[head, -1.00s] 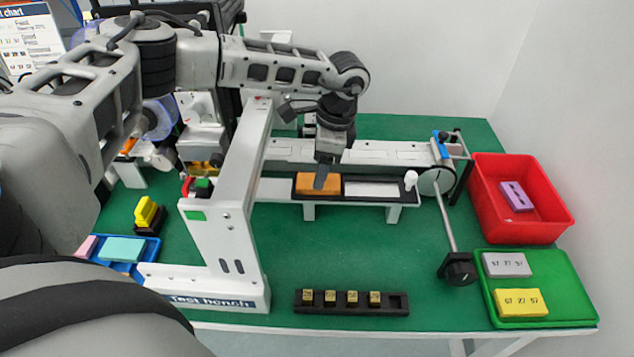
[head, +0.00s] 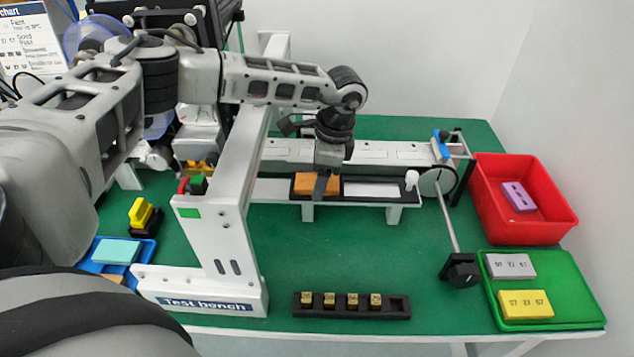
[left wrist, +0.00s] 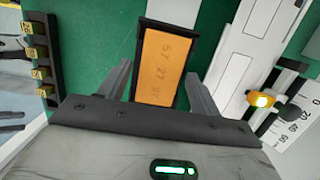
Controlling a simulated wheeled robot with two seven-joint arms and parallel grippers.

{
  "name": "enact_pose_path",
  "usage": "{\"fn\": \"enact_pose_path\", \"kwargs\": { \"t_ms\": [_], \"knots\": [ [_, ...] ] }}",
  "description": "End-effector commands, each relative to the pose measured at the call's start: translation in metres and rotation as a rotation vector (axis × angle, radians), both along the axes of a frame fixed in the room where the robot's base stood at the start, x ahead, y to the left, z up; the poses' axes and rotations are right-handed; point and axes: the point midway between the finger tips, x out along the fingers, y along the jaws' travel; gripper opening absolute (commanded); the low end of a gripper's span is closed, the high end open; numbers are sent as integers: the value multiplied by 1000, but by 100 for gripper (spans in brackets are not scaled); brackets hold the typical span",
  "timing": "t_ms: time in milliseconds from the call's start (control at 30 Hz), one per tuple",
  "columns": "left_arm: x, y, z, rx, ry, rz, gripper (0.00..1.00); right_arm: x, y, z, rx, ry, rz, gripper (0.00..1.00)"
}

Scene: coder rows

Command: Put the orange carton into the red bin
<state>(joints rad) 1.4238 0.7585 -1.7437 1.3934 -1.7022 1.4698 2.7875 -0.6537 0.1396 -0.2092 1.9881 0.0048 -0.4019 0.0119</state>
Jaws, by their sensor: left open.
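The orange carton (head: 304,182) lies flat in the left end of a black-edged tray on a white raised rail. In the left wrist view the orange carton (left wrist: 161,66) shows printed digits on top. My left gripper (head: 322,186) is at the carton in the head view, hiding part of it. In the left wrist view my left gripper (left wrist: 157,82) is open, its fingers on either side of the carton's near end; I cannot tell whether they touch it. The red bin (head: 558,222) stands at the right with a purple block (head: 518,197) inside. My right gripper is not in view.
A green tray (head: 570,292) holds a grey and a yellow carton at the right front. A black rack (head: 397,305) with several small yellow blocks lies at the front. A white upright frame (head: 222,230) stands left of the carton. A rod with a black knob (head: 458,266) stands before the bin.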

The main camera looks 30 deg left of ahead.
Motion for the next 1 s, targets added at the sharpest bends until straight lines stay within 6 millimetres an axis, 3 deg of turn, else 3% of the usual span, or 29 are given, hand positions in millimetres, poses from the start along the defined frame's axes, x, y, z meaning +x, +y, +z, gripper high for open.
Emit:
{"fn": "enact_pose_path", "kwargs": {
  "t_ms": [200, 333, 567, 1000],
  "knots": [
    [0, 0, 0, 0, 0, 0, 64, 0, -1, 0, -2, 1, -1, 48],
    [0, 0, 0, 0, 0, 0, 34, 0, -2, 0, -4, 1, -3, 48],
    [0, 0, 2, 0, 0, 0, 34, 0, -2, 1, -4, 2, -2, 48],
    [0, 0, 27, 1, 1, 0, 34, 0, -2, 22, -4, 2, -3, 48]
  ]
}}
